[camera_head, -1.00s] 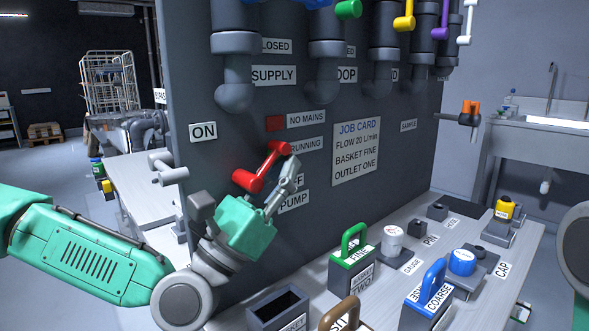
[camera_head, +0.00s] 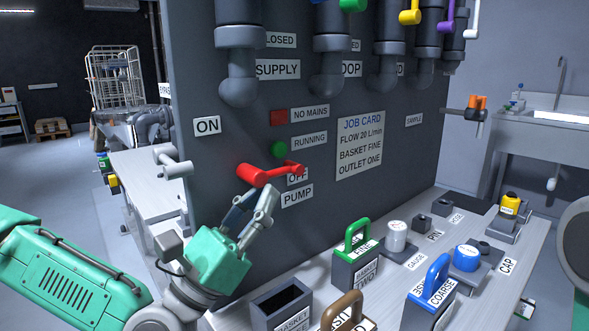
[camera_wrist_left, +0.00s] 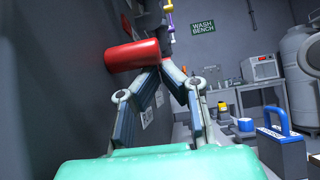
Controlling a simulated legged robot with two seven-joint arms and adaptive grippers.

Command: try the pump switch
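The pump switch is a red lever (camera_head: 252,175) on the grey panel, above the PUMP label (camera_head: 297,195). Its arm points right, nearly level, and partly covers the OFF label (camera_head: 297,177). The ON label (camera_head: 207,126) is up and to its left. My left gripper (camera_head: 262,190) is just below the lever. In the left wrist view its fingertips (camera_wrist_left: 160,66) come together, with nothing seen between them, close under the red cylinder (camera_wrist_left: 132,55). I cannot tell if they touch it. My right gripper is not in view.
A red NO MAINS lamp (camera_head: 279,117) and a green RUNNING lamp (camera_head: 278,149) sit above the lever. Below, the bench holds a green-handled block (camera_head: 355,268), a blue-handled block (camera_head: 430,290) and an open dark box (camera_head: 281,304). Pipes (camera_head: 238,70) overhang the panel.

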